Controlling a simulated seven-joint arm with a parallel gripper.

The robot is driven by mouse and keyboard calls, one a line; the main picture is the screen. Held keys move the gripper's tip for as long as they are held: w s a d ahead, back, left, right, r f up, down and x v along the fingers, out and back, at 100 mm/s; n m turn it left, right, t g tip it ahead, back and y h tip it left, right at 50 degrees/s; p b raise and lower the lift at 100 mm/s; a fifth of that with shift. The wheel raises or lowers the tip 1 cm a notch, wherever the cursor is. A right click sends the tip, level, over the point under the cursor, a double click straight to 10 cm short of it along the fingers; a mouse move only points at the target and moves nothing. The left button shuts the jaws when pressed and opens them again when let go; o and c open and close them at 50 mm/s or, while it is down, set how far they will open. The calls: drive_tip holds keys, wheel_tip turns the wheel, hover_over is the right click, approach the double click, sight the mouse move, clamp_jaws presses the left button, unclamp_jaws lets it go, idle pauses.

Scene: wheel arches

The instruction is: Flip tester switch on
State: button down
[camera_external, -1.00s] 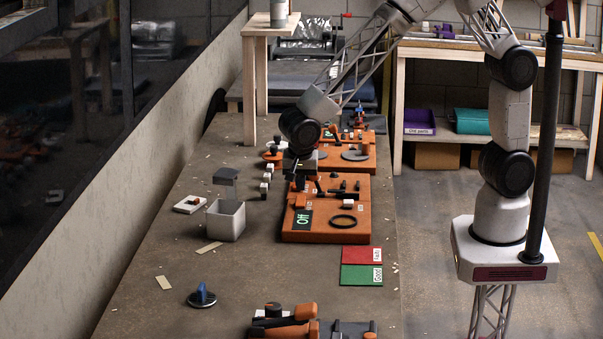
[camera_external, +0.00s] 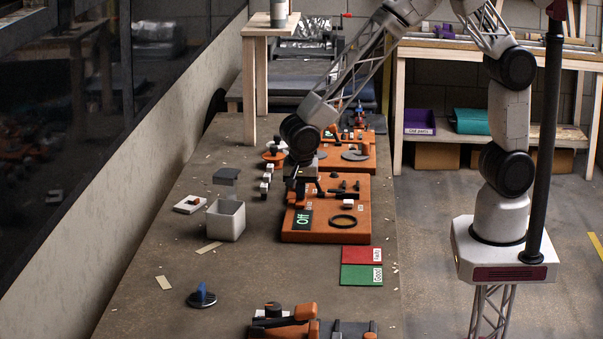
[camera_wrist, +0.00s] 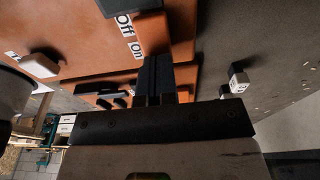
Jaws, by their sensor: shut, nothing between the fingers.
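In the wrist view, the tester's orange surface (camera_wrist: 85,40) carries white "Off" and "on" labels (camera_wrist: 131,35). An orange block beside these labels (camera_wrist: 182,22) looks like the switch; I cannot tell its exact position. My gripper (camera_external: 299,196) is low over the left edge of the tester, by the switch area. In the wrist view, my gripper's dark fingers (camera_wrist: 155,72) are together and empty, right by the "on" label. Whether they touch the switch is unclear.
Red (camera_external: 355,255) and green (camera_external: 355,275) pads lie in front of the tester. Another orange board (camera_external: 362,163) lies behind.

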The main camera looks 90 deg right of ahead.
sight(300, 202)
drive_tip(key=shift+s+d+f+y, duration=0.1)
drive_tip(key=shift+d+f+y, duration=0.2)
drive_tip(key=shift+f+y, duration=0.15)
drive_tip(key=shift+s+f, duration=0.15)
drive_tip(key=shift+f, duration=0.15)
drive_tip(key=shift+s+a+f, duration=0.1)
drive_tip(key=shift+a, duration=0.05)
drive_tip(key=shift+a+r, duration=0.2)
drive_tip(key=shift+a, duration=0.45)
wheel_tip(300, 202, up, 15)
drive_tip(key=a, duration=0.1)
drive_tip(key=shift+w+a, duration=0.15)
drive_tip(key=shift+w, duration=0.15)
idle(0.3)
